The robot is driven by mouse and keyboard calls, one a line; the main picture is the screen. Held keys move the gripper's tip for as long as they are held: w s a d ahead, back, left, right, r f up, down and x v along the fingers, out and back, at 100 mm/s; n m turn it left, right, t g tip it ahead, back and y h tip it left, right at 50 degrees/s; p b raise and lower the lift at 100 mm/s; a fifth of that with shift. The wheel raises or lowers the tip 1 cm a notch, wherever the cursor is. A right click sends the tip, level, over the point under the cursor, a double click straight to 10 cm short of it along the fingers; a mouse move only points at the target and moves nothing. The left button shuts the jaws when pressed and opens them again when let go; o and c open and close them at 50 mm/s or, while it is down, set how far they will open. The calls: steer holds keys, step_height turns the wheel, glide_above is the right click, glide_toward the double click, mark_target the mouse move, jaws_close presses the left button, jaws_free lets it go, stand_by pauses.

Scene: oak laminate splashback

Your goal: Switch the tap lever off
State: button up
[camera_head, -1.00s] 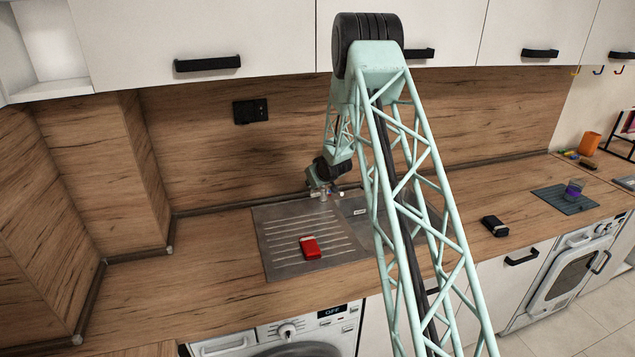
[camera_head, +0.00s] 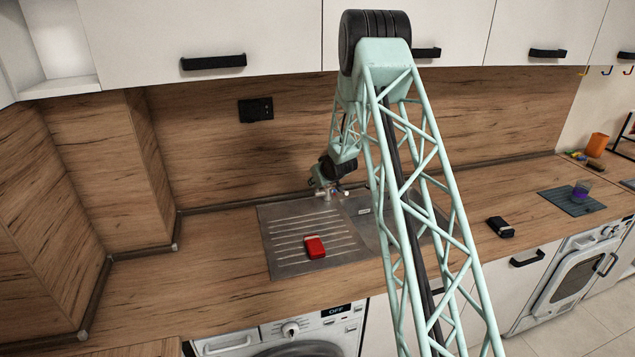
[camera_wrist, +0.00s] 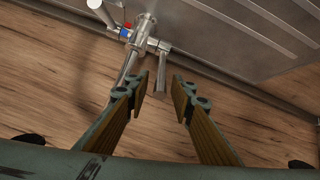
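The metal tap (camera_head: 345,192) stands at the back edge of the sink and is partly hidden by my gripper (camera_head: 322,191) in the head view. In the wrist view, the tap body (camera_wrist: 143,28) is at the top, with a red and blue mark on its left side. A short metal rod on the tap (camera_wrist: 162,72) points down, its end in line with the gap between my fingertips. I cannot tell whether this rod is the lever. My gripper (camera_wrist: 163,87) is open in the wrist view, with wood-coloured finger pads and nothing clamped. I cannot tell whether either finger touches the tap.
The steel sink (camera_head: 280,262) has a ribbed drainer with a red object (camera_head: 314,247) on it. A black object (camera_head: 500,227) lies on the counter to the right. The oak splashback (camera_head: 220,160) is close behind the tap. The counter left of the sink is clear.

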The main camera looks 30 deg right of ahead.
steer(key=v, duration=1.1)
steer(key=shift+s+r, duration=0.2)
steer(key=shift+r, duration=0.05)
steer(key=shift+a+r, duration=0.1)
stand_by(0.6)
steer(key=s+a+r+g+b, duration=0.2)
steer(key=s+a+r+b, duration=0.1)
steer(key=s+a+r, duration=0.8)
steer(key=s+a+r+g+b, duration=0.1)
steer(key=s+a+r+b, duration=0.3)
steer(key=s+a+r, duration=0.75)
steer(key=s+a+f+g+b, duration=0.1)
steer(key=s+a, duration=0.4)
steer(key=s, duration=0.9)
steer(key=s+a+f+g+y+b, duration=0.1)
steer(key=s+a, duration=0.4)
steer(key=s, duration=0.9)
steer(key=s+a+f+y+b, duration=0.1)
steer(key=s+a+f+b, duration=0.2)
steer(key=s, duration=1.2)
steer(key=shift+a+g+b, duration=0.4)
steer(key=shift+a+b, duration=0.1)
steer(key=shift+a, duration=0.4)
steer(key=shift+s, duration=0.1)
